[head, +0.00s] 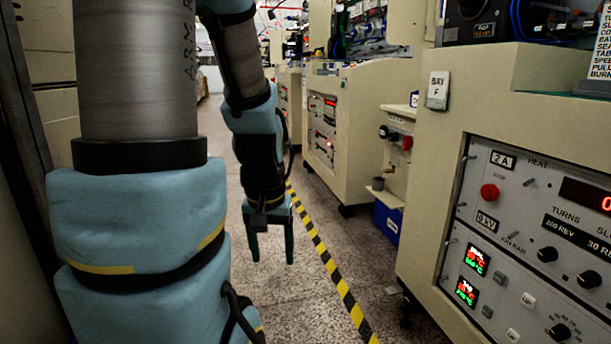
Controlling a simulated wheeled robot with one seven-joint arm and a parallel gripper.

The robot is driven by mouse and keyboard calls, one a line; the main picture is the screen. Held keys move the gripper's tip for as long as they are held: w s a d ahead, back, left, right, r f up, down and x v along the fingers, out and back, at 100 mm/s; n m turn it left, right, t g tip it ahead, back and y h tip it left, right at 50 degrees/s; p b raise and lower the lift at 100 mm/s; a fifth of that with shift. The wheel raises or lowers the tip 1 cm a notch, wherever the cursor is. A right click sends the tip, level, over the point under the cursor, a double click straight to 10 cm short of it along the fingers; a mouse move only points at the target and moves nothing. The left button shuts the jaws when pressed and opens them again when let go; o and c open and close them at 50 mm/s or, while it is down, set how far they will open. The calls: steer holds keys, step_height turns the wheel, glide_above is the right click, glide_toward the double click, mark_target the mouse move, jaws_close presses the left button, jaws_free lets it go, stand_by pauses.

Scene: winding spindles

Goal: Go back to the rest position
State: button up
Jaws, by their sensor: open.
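My gripper (272,245) hangs at the end of my arm, left of the picture's middle, with its fingers pointing down over the speckled floor. My gripper touches nothing that I can see. My arm's large links fill the left side and hide part of the aisle behind them.
A cream machine with a control panel (540,235) fills the right side, with a red button (489,193). Another cream machine (358,110) stands further back. A blue bin (387,222) sits low between them. Yellow-black floor tape (330,262) runs along the aisle (225,150).

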step_height(320, 180, up, 31)
steer(key=p, duration=3.1)
steer(key=shift+s+a+r, duration=0.15)
steer(key=shift+s+r, duration=0.05)
steer(key=shift+s, duration=0.05)
